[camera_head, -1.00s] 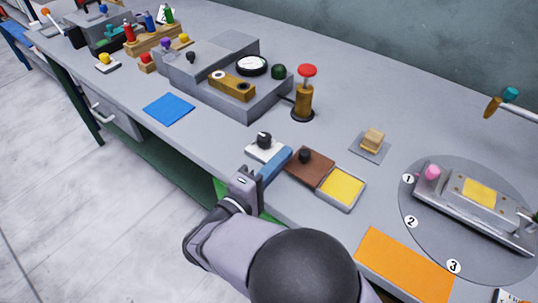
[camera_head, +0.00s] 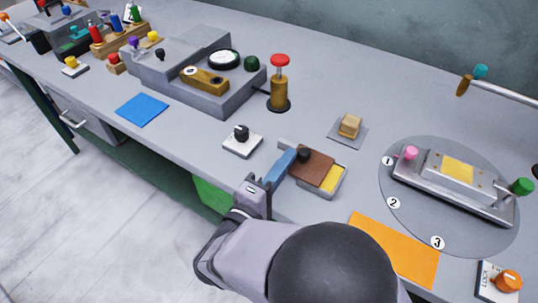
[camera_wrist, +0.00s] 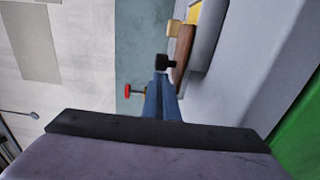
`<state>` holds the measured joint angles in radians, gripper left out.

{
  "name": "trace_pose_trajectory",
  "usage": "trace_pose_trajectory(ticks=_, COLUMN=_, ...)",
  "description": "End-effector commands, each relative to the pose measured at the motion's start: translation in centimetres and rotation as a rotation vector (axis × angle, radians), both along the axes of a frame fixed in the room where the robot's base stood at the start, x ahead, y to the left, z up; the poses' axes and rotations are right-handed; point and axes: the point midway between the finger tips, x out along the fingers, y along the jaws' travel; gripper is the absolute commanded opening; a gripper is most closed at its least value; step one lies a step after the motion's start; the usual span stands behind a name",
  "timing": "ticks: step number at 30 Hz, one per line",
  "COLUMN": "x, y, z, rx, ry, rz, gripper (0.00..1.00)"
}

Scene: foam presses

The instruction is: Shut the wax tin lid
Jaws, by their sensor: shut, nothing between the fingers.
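The wax tin (camera_head: 323,192) is a shallow metal tray with yellow wax, near the bench's front edge in the head view. Its brown lid (camera_head: 310,169) with a black knob (camera_head: 303,154) lies over the left part of the tin; a strip of yellow shows at the right. My gripper (camera_head: 290,157) has blue fingers, shut and empty, with the tips at the left side of the lid near the knob. In the wrist view the fingertips (camera_wrist: 161,77) are just below the black knob (camera_wrist: 165,61), beside the lid's edge (camera_wrist: 182,55). I cannot tell whether they touch.
A knob on a white plate (camera_head: 242,141) stands left of the gripper. An orange mat (camera_head: 393,250) lies to the right in front, a turntable with a metal press (camera_head: 455,185) further right. A wooden block (camera_head: 349,125) and red-topped post (camera_head: 279,82) stand behind.

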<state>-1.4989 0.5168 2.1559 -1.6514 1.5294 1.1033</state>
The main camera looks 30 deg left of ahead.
Motion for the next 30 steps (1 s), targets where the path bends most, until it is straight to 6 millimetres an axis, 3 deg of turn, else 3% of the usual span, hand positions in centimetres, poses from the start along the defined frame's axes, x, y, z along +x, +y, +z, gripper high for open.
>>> trace_pose_trajectory(ticks=3, x=0.1, y=-2.3, z=-0.1, rx=-0.001, ry=-0.001, rz=-0.004, gripper=0.0)
trace_pose_trajectory(ticks=10, x=0.0, y=-4.2, z=0.0, rx=-0.001, ry=-0.002, rz=-0.005, gripper=0.0)
trace_pose_trajectory(ticks=23, x=0.1, y=-4.3, z=-0.1, rx=-0.004, ry=-0.002, rz=-0.011, gripper=0.0)
trace_pose_trajectory(ticks=30, x=-0.4, y=-2.3, z=-0.2, rx=0.0, ry=-0.002, rz=-0.003, gripper=0.0)
